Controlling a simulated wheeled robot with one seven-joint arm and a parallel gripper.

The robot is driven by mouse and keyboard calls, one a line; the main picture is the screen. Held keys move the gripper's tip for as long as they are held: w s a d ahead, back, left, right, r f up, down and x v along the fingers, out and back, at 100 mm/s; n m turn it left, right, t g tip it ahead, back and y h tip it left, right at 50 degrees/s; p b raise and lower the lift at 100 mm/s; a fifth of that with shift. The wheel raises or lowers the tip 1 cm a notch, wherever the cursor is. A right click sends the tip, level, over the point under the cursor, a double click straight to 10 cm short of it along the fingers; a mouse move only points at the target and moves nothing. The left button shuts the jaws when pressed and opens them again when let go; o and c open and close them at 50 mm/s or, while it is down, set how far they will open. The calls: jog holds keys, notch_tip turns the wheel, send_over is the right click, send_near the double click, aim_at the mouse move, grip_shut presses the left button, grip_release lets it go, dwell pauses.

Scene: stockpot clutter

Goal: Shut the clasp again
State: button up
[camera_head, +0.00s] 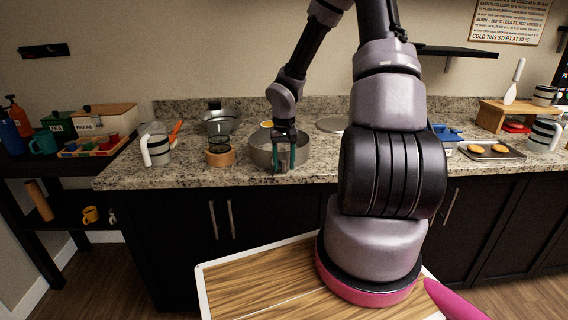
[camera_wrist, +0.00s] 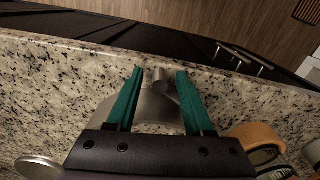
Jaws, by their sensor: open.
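My gripper (camera_head: 284,167) points down at the front side of a wide grey metal pot (camera_head: 258,150) on the counter. In the wrist view, its two teal fingers (camera_wrist: 160,74) are spread apart. A small grey metal stub (camera_wrist: 159,85) shows between them, in front of the pot's grey surface (camera_wrist: 157,108). I cannot tell whether the fingers touch it. I cannot make out a clasp for certain in either view. My fingers and arm hide part of the pot.
A round wooden piece with dark-rimmed glass (camera_head: 220,155) stands just left of the pot. A tray with cookies (camera_head: 490,150) lies right. The granite counter's front edge (camera_wrist: 230,80) is close to my fingers.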

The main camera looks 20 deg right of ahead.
grip_shut()
jog(key=shift+w+d+n, duration=0.3)
jog(key=shift+d+n, duration=0.05)
jog(key=shift+n, duration=0.65)
jog(key=shift+w+d+n, duration=0.3)
jog(key=shift+n, duration=0.7)
grip_release()
notch_tip(320, 180, up, 11)
